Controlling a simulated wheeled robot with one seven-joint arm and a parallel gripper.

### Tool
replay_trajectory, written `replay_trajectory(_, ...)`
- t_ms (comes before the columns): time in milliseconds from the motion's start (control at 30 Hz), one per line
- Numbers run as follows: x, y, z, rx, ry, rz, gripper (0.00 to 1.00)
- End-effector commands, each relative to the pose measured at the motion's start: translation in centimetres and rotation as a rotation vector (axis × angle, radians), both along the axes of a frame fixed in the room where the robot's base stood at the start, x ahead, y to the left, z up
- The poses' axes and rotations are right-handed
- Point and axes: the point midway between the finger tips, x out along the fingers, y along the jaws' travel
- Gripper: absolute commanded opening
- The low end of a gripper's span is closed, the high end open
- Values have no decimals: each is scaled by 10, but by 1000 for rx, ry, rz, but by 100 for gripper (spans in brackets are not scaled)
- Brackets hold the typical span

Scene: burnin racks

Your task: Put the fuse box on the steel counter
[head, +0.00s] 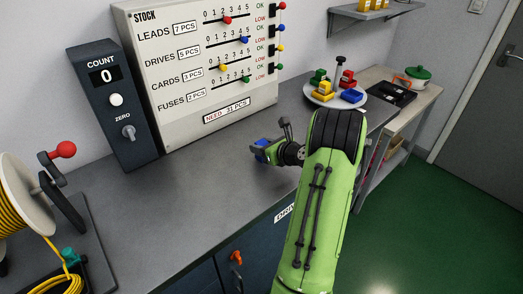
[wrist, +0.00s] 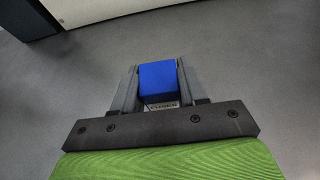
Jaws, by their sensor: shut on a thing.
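A small blue box (wrist: 158,80) is between the fingers of my gripper (wrist: 152,86) in the wrist view. I cannot tell whether the box touches the counter top.
A stock board (head: 200,70) and a counter box reading 0 (head: 113,108) stand along the wall. A round plate (head: 335,102) with several coloured blocks sits at the right end. A yellow cable reel (head: 25,205) is at left. The counter's middle is clear.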

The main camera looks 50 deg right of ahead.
Motion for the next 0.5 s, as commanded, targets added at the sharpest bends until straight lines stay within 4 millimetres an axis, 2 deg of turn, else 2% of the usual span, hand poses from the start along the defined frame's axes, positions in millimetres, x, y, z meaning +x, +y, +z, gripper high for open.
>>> replay_trajectory(300,0,0,-3,-1,-2,0,12)
replay_trajectory(333,0,0,-3,-1,-2,0,45)
replay_trajectory(500,0,0,-2,-1,-2,0,68)
